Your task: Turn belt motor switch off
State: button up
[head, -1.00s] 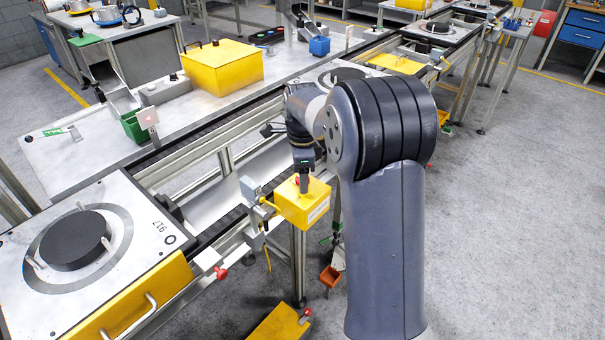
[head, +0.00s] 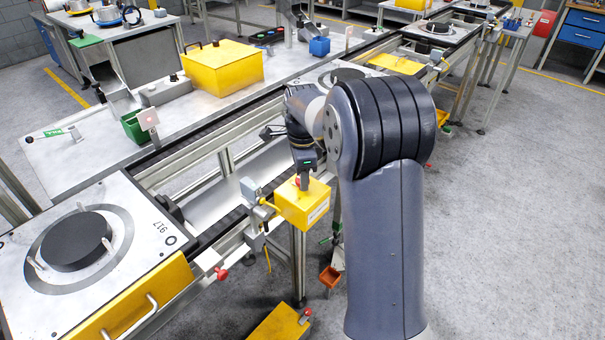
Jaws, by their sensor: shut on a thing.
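The belt motor switch box (head: 302,208) is a yellow box mounted on the side of the conveyor, near the middle of the view. A bit of red (head: 297,182), which looks like the switch knob, shows on its top beside my fingers. My gripper (head: 304,184) points down onto the top of the box and is shut on the switch knob. My fingers and wrist hide most of the knob, so I cannot tell its exact position.
A grey sensor block (head: 250,188) with a yellow cable sits just left of the box. A pallet with a black disc (head: 75,240) lies at the left. Open floor (head: 500,230) lies to the right.

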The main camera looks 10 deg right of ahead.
jog(key=n+p, duration=0.1)
jog(key=n, duration=0.3)
jog(key=shift+r, duration=0.1)
jog(key=n+p, duration=0.1)
jog(key=n, duration=0.3)
jog(key=shift+n, duration=0.4)
jog(key=n+p, duration=0.1)
jog(key=n, duration=0.3)
jog(key=shift+n, duration=1.9)
jog(key=o, duration=1)
